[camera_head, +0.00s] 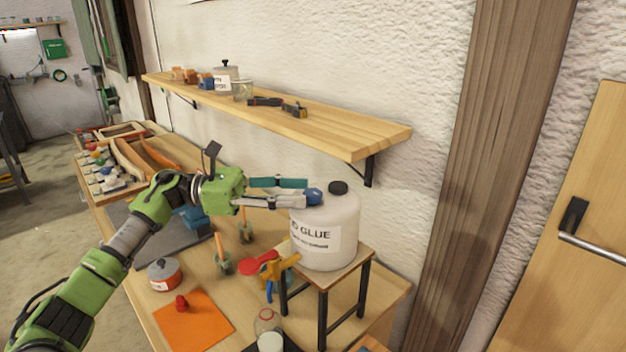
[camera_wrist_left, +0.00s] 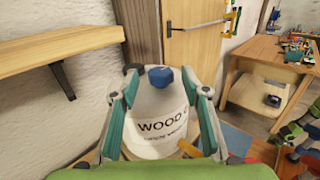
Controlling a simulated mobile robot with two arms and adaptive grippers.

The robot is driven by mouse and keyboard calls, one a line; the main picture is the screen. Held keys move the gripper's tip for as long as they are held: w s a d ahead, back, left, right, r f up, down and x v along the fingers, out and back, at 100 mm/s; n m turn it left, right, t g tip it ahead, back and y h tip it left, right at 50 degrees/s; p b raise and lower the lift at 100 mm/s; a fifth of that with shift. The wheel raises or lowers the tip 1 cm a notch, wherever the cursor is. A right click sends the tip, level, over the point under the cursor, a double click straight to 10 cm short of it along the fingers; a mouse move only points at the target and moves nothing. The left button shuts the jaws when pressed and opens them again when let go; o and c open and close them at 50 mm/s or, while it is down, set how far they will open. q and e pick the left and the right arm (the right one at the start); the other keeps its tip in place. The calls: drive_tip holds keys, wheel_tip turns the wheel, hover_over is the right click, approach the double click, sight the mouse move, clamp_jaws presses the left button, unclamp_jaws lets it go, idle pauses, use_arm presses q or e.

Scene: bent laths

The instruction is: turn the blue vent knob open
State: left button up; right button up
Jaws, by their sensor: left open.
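The blue vent knob (camera_head: 313,196) sits on the upper shoulder of a white wood glue container (camera_head: 335,222), left of its black cap (camera_head: 338,187). The container stands upright on a small stand with a wooden top (camera_head: 300,258) and dark legs. My left gripper (camera_head: 305,192) is open, with its fingertips close to the knob in the head view. In the left wrist view the knob (camera_wrist_left: 160,77) shows between the two spread fingers (camera_wrist_left: 160,95). Whether a finger touches the knob I cannot tell.
A wooden wall shelf (camera_head: 290,118) holding tins and clamps runs above and behind my gripper. The workbench holds an orange mat (camera_head: 193,320), a small red-orange pot (camera_head: 164,273), brushes, and red and yellow tools (camera_head: 283,270). A wooden post (camera_head: 495,150) stands at right.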

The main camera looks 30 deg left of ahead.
sight(313, 192)
use_arm(q)
drive_tip(key=shift+p+x, duration=0.75)
drive_tip(key=shift+x, duration=1.25)
drive_tip(key=c, duration=1.1)
drive_tip(key=shift+f, duration=0.1)
